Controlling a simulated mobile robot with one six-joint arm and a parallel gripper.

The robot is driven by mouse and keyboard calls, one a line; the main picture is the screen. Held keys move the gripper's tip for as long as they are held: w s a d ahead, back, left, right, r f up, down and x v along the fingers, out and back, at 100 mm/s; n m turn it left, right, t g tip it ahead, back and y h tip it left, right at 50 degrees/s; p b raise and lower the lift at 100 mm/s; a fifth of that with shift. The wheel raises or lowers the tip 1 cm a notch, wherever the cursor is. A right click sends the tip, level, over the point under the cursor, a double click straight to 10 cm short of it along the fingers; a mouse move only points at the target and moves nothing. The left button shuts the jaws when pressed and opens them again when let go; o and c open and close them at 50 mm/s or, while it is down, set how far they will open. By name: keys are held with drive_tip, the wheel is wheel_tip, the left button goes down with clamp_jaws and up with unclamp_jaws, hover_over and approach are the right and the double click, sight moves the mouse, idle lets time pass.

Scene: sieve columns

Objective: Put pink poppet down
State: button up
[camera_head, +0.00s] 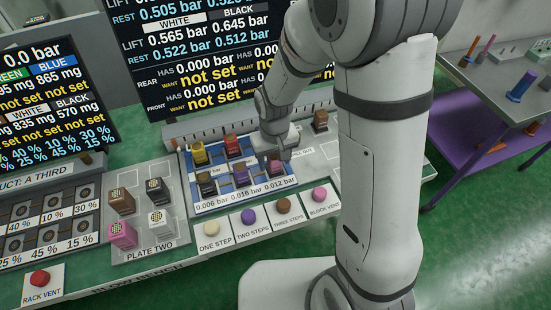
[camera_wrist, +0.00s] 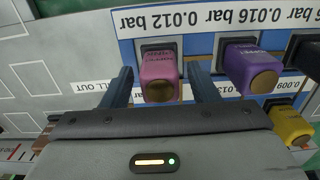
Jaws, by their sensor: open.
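The pink poppet (camera_wrist: 158,68) stands in the blue block (camera_wrist: 196,46) at the position labelled 0.012 bar. My gripper (camera_wrist: 161,82) is open, with one finger on each side of the pink poppet and gaps visible between fingers and poppet. In the head view my gripper (camera_head: 275,153) is over the right end of the blue block's front row, where the poppet is mostly hidden. The purple poppet (camera_wrist: 245,65) stands beside it at 0.016 bar.
A red poppet (camera_head: 232,145) is in the block's rear row. Plate two (camera_head: 147,240) holds several poppets at left. Coloured buttons (camera_head: 248,216) line the front, and display screens (camera_head: 200,60) stand behind.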

sight(275, 157)
wheel_tip(275, 157, up, 12)
drive_tip(key=s+d+r+m+t, duration=0.1)
drive_tip(key=s+d+r, duration=0.2)
drive_tip(key=s+d, duration=0.3)
drive_tip(key=s+d+r+m+t, duration=0.1)
drive_tip(key=s+d+r+m, duration=0.1)
drive_tip(key=s+d, duration=0.4)
drive_tip(key=shift+d+r+t, duration=0.25)
drive_tip(key=shift+r+t, duration=0.05)
drive_tip(key=shift+r, duration=0.55)
